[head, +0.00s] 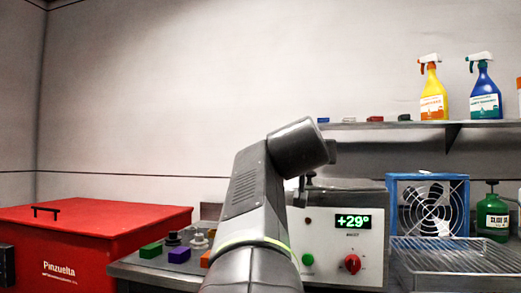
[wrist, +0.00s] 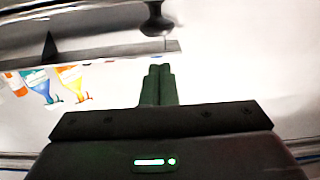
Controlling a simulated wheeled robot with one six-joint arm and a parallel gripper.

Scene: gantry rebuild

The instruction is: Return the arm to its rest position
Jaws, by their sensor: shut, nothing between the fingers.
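My arm (head: 262,200) rises in the middle of the head view and bends to the right at its top joint. My gripper does not show clearly in the head view. In the wrist view my gripper (wrist: 160,70) has its two dark green fingers pressed together, with nothing between them. The fingers stand in front of the pale wall, apart from the things around them.
A shelf (head: 390,125) holds a yellow spray bottle (head: 431,90) and a blue one (head: 484,90). Below are a control box (head: 325,260) reading +29°, a blue fan (head: 428,205), a wire rack (head: 450,257) and a green canister (head: 492,215). A red chest (head: 100,235) stands left.

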